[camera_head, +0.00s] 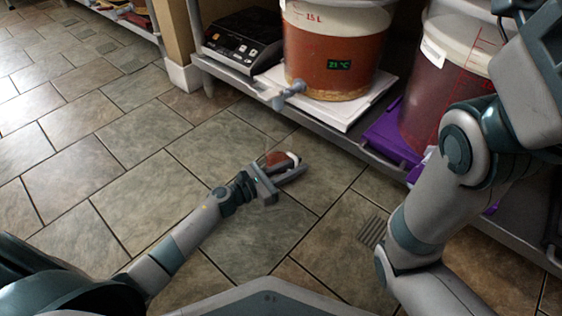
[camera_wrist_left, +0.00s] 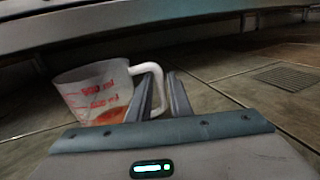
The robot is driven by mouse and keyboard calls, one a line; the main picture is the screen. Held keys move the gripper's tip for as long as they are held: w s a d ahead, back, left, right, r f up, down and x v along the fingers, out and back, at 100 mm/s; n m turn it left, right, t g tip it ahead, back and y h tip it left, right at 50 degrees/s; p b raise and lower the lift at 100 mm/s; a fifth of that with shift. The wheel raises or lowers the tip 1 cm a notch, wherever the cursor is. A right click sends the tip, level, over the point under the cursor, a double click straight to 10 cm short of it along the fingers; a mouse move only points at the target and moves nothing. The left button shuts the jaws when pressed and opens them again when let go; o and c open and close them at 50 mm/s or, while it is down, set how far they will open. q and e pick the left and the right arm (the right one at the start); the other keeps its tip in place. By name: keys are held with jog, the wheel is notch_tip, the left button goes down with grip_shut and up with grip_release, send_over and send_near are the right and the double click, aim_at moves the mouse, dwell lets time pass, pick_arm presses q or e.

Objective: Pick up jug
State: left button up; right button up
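The jug is a clear measuring cup with red markings, a white handle and some reddish liquid low inside. In the left wrist view the jug (camera_wrist_left: 95,92) is nearly upright, left of my fingers, with its handle between them. My left gripper (camera_wrist_left: 167,95) looks closed on that handle. In the head view the small jug (camera_head: 275,159) shows at the tip of my left gripper (camera_head: 290,173), over the tiled floor in front of the shelf. The gripper partly hides it. Its height above the floor is unclear. My right arm is at the right; its gripper is out of view.
A low metal shelf (camera_head: 335,137) holds a black scale (camera_head: 243,38), a bucket of orange-red liquid (camera_head: 335,50) with a grey tap on a white board, and a red bucket (camera_head: 440,85) on a purple board. The tiled floor at left is clear; a floor drain (camera_head: 372,231) lies right.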

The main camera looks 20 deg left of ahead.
pick_arm(q)
jog(key=shift+w+d, duration=0.1)
jog(key=shift+w, duration=0.05)
dwell(0.3)
grip_shut()
jog(key=shift+r, duration=0.3)
